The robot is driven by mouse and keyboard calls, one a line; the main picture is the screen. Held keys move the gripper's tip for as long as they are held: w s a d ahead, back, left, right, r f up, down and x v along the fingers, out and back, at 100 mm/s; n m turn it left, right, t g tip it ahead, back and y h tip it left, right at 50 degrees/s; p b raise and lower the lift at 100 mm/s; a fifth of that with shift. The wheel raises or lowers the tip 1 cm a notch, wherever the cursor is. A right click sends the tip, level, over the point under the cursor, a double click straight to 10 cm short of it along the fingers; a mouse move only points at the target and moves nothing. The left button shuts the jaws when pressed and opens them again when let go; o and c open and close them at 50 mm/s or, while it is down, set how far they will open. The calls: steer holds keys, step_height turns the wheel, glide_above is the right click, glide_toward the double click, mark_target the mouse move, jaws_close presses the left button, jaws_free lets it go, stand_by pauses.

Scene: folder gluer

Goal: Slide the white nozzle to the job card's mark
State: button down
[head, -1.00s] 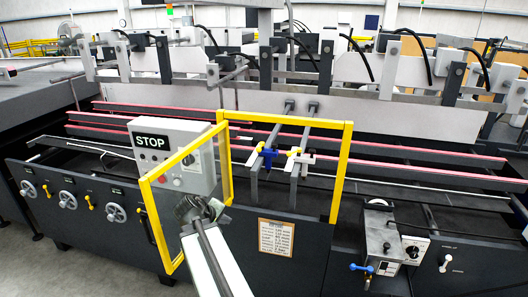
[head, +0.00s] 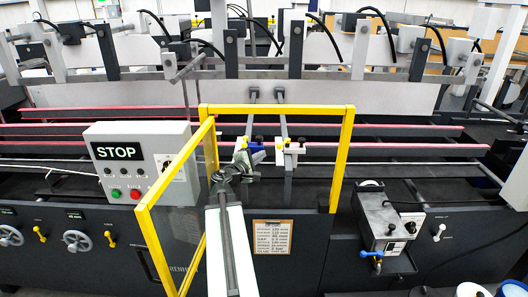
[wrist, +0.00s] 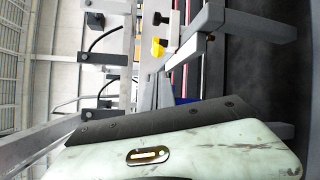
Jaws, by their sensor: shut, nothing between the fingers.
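The white nozzle (head: 291,148), with dark and yellow knobs, sits on the right-hand bar behind the yellow-framed opening. In the wrist view, a white block with a black and a yellow knob (wrist: 173,32) appears to be the same nozzle. The blue nozzle (head: 254,147) is on the bar to its left, partly hidden by my gripper. My gripper (head: 243,160) is shut and empty, in front of the blue nozzle and left of the white one. I cannot tell whether it touches either. The job card (head: 272,237) is on the front panel; its print is too small to read surely.
The yellow guard frame (head: 349,160) surrounds the opening, with its clear hinged door (head: 180,215) swung out left of my arm. A grey STOP box (head: 125,152) stands farther left. A grey glue unit (head: 385,225) juts out at the right.

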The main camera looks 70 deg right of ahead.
mark_target(283, 143)
steer(key=s+d+f+b, duration=0.1)
steer(key=d, duration=0.8)
steer(key=shift+s, duration=0.15)
